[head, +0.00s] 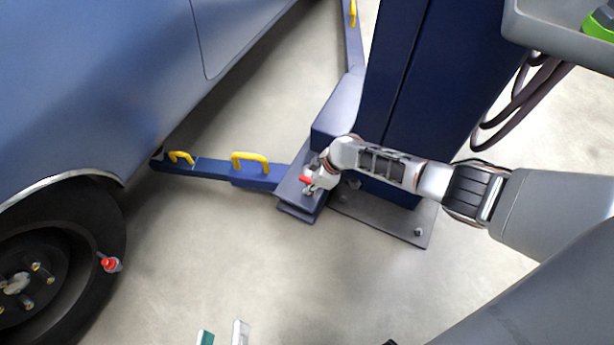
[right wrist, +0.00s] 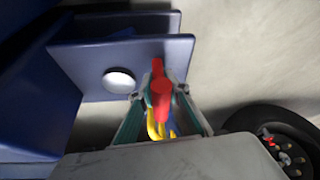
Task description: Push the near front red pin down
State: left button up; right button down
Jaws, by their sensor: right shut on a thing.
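The near front red pin (head: 305,179) stands at the pivot of the blue lift arm (head: 211,172), at the foot of the dark blue column. In the right wrist view the red pin (right wrist: 161,98) is between my right gripper's teal-padded fingers. My right gripper (head: 309,187) is shut on it; it also shows in the right wrist view (right wrist: 160,110). The pin's lower end is hidden, so I cannot tell how deep it sits.
A blue car (head: 110,80) with a dark wheel (head: 85,240) is at the left. A small red part (head: 110,264) shows at the tyre. Yellow handles (head: 250,161) rise from the lift arm. The lift column (head: 440,75) stands behind. The floor in the middle is clear.

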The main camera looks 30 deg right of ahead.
pick_arm(q)
jog(key=shift+s+f, duration=0.1)
jog(key=shift+s, duration=0.05)
pick_arm(e)
jog(key=shift+w+d, duration=0.1)
jog(key=shift+d, duration=0.15)
jog(key=c, duration=2)
grip_release()
pick_arm(q)
jog(key=shift+d, duration=0.1)
jog(key=shift+s+f, duration=0.1)
jog(key=shift+s, duration=0.05)
pick_arm(e)
jog(key=shift+v, duration=6)
jog(key=shift+a, duration=0.1)
